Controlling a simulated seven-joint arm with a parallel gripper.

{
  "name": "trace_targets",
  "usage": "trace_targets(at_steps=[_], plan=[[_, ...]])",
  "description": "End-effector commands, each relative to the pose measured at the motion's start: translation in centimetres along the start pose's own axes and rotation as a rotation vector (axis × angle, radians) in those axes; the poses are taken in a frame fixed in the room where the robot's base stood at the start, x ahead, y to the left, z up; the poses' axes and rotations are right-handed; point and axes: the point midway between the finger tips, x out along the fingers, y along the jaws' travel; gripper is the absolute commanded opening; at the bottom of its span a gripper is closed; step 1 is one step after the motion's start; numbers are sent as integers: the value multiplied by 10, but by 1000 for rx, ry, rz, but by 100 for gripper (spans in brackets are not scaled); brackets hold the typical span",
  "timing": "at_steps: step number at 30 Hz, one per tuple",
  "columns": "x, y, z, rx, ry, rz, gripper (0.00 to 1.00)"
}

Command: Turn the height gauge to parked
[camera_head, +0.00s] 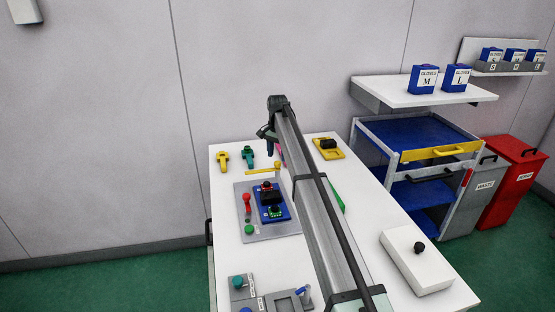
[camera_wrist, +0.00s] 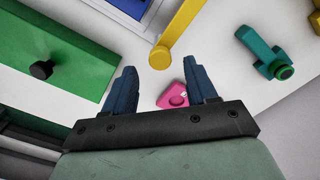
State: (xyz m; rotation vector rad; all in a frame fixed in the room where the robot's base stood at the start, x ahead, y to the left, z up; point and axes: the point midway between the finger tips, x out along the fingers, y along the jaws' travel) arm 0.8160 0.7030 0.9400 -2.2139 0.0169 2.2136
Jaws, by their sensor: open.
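A yellow bar with a rounded end (camera_head: 262,170), which looks like the height gauge, reaches over the back of the grey fixture plate (camera_head: 246,187). In the wrist view the yellow bar (camera_wrist: 180,32) runs down from the top edge to its round end, just beyond my fingertips. My gripper (camera_wrist: 163,75) is open, with its two dark blue fingers apart and nothing held between them. In the head view my gripper (camera_head: 270,147) is over the back of the table, close to the bar and partly hidden by my arm. No parked mark is readable.
A pink block (camera_wrist: 173,96) lies below and between my fingers. A green block with a black knob (camera_wrist: 60,75) is at left, a teal tool (camera_wrist: 264,55) at right. The blue part (camera_head: 272,201) sits on the plate. A white box (camera_head: 416,265) stands at the table's front right.

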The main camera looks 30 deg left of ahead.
Motion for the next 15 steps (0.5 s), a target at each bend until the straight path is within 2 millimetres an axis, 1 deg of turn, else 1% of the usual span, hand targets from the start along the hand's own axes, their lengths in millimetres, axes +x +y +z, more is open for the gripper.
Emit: trace_targets(at_steps=[1,3,9,15], plan=[[-11,-1,-1,0,1,-1,57],[-25,-1,-1,0,2,-2,57],[-64,-1,-1,0,1,-1,57],[-92,-1,-1,0,1,-1,57]])
